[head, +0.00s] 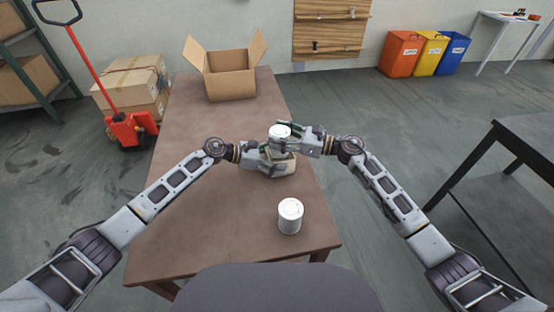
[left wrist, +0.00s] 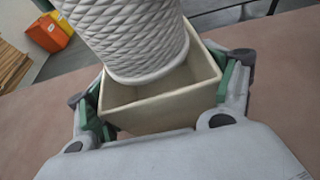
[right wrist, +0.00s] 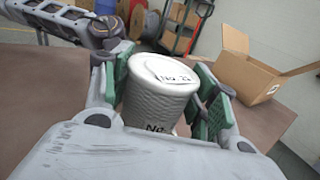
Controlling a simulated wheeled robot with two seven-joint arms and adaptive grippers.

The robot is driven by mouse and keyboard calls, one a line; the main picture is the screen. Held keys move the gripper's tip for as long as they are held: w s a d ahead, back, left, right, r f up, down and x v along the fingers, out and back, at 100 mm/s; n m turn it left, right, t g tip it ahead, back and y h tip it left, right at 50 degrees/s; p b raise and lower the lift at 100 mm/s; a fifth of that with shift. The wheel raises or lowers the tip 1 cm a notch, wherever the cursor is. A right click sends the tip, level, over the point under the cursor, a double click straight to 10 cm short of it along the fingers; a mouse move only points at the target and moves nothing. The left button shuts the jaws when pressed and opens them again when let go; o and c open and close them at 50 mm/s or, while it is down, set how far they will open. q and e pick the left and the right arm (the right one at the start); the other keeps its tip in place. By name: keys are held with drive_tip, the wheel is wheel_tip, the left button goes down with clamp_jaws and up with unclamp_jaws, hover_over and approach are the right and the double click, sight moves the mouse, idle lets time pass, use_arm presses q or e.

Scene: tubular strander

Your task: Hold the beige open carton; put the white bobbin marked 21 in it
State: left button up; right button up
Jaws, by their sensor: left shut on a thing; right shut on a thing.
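A white ribbed bobbin (head: 279,132) is upright in my right gripper (head: 291,139). In the right wrist view the bobbin (right wrist: 158,95) sits between the green pads; its top mark starts "No. 2", and the last digit is unclear. My left gripper (head: 264,158) is shut on the small beige open carton (head: 285,168), with pads on opposite walls. In the left wrist view the bobbin's lower end (left wrist: 140,50) is over the opening of the carton (left wrist: 150,115); I cannot tell whether it is below the rim. Inside the carton, the visible floor is bare.
Another white bobbin (head: 290,217) stands on the brown table (head: 215,215) near the front edge; its mark is unreadable. A large open cardboard box (head: 231,84) stands at the table's far end. The table's left side is clear. A dark table (head: 510,165) stands at right.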

use_arm(q)
drive_tip(key=shift+f, duration=0.15)
use_arm(e)
drive_tip(key=shift+f, duration=2.7)
drive_tip(key=o, duration=1)
drive_tip(key=shift+o, duration=0.8)
drive_tip(key=shift+f, duration=0.15)
drive_tip(key=shift+s, duration=0.1)
drive_tip(key=shift+r, duration=3.25)
drive_tip(key=shift+a+r, duration=0.25)
drive_tip(key=shift+r, duration=1.75)
drive_tip(key=shift+a+r, duration=0.2)
drive_tip(key=shift+r, duration=2.75)
